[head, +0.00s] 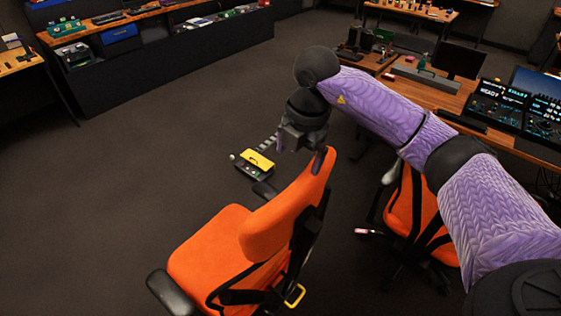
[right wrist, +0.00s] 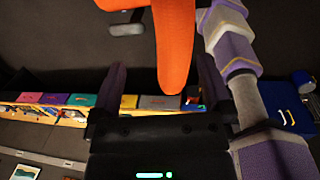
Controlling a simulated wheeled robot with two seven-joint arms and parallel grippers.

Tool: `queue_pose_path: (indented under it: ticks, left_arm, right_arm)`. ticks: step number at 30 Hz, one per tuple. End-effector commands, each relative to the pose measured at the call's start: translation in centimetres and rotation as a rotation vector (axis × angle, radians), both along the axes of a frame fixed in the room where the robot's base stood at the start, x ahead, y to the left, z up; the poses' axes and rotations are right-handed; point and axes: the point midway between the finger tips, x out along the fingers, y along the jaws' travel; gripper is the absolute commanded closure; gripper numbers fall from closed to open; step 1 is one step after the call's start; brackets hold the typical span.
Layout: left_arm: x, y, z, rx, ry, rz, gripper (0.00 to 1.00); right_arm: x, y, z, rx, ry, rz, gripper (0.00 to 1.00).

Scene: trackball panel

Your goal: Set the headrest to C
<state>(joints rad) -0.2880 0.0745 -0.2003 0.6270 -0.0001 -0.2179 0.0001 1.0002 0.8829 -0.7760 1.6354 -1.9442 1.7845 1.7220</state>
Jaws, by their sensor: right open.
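An orange office chair (head: 215,247) stands in the lower middle of the head view, its tall orange back (head: 288,212) rising to a narrow top. My right gripper (head: 299,153) is open at the upper end of that back. In the right wrist view, the edge-on orange upper part (right wrist: 174,45) reaches down between the open fingers (right wrist: 160,66). I cannot tell whether either finger touches it. I cannot make out a separate headrest, nor any C mark or scale. My left gripper is out of view.
A second orange chair (head: 412,212) stands to the right, partly behind my right arm. A desk (head: 435,85) with monitors and control panels is at upper right. A black case with a yellow top (head: 257,161) lies on the floor. The floor at left is clear.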

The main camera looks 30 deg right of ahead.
Motion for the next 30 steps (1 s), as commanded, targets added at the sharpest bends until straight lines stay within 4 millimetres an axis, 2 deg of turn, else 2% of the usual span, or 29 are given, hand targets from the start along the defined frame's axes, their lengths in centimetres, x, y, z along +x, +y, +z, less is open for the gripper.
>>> queue_pose_path:
  ticks: [7,12,16,22,23,30]
  left_arm:
    - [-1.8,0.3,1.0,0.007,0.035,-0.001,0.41]
    - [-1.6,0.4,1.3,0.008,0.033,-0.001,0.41]
    - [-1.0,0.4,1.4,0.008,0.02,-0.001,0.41]
    - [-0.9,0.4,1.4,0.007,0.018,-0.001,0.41]
    - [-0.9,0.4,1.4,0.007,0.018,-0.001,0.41]
    - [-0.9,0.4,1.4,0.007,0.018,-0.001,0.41]
  right_arm:
    - [0.5,0.3,-5.4,0.003,0.008,0.001,0.0]
    - [0.9,0.5,-8.5,0.004,0.006,0.001,0.0]
    - [1.0,0.5,-9.5,0.003,0.003,0.002,0.0]
    - [1.0,0.5,-9.6,0.003,0.003,0.002,0.0]
    - [1.0,0.5,-9.6,0.003,0.002,0.002,0.02]
    - [1.0,0.5,-9.6,0.003,0.002,0.002,0.53]
